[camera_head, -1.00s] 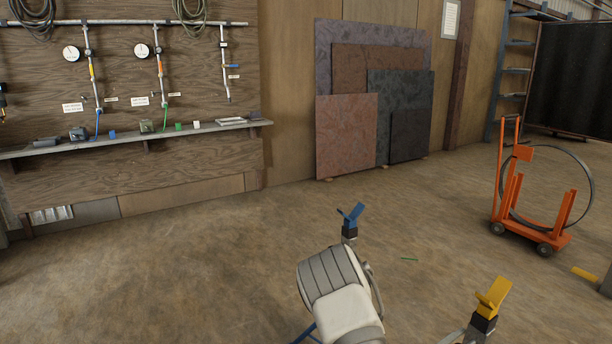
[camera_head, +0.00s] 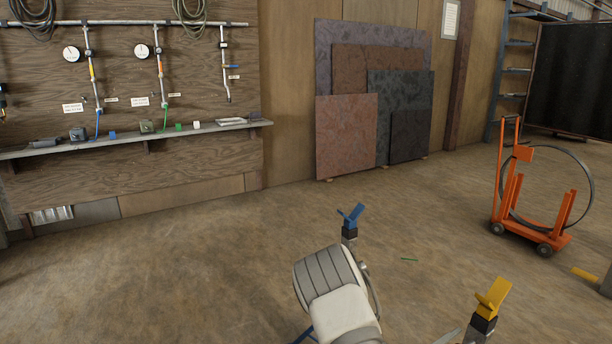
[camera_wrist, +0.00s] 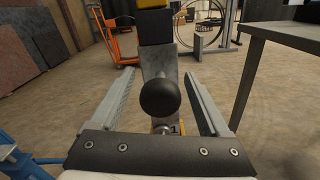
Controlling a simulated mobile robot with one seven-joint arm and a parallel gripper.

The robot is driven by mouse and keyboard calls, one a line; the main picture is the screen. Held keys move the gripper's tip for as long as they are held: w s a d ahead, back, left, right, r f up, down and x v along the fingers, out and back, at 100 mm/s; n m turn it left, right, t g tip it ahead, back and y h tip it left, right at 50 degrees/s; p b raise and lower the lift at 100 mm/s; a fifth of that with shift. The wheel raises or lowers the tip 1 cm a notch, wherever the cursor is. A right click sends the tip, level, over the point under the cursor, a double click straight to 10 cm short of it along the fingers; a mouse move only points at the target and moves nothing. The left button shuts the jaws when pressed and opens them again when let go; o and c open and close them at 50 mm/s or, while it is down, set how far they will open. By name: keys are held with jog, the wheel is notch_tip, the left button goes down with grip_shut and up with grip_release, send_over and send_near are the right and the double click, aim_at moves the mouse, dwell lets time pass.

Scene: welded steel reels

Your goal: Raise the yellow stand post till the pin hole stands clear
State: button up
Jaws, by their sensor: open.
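The yellow stand post has a yellow V-shaped head (camera_head: 492,298) at lower right in the head view, above a black collar (camera_head: 483,324). In the wrist view, its grey post (camera_wrist: 163,62) rises ahead between my fingers, with the black collar and a yellow edge at the top. A round black knob (camera_wrist: 160,98) is in front of the post. My gripper (camera_wrist: 160,74) is open, its two fingers apart on either side of the knob and post. I cannot make out the pin hole.
A blue-headed stand (camera_head: 350,216) is left of the yellow one. A grey table (camera_wrist: 283,36) is close on the right in the wrist view. An orange cart (camera_head: 530,236) with a ring stands farther back. Open floor lies toward the wall panels.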

jog(key=v, duration=0.6)
jog(key=shift+p, duration=0.45)
jog(key=s+r+m+g+y, duration=0.4)
jog(key=s+r+m+g, duration=0.8)
jog(key=m, duration=0.3)
jog(key=s+a+r+m+t+y, duration=0.35)
jog(key=a+r+y, duration=0.3)
jog(key=a, duration=0.25)
jog(key=s+a+r+m+t+y, duration=0.3)
jog(key=s+a+r+t+y, duration=0.15)
jog(key=a+r, duration=0.35)
notch_tip(320, 180, up, 18)
jog(key=p, duration=1.8)
jog(key=shift+w+t+y, duration=0.25)
jog(key=shift+t+y, duration=0.05)
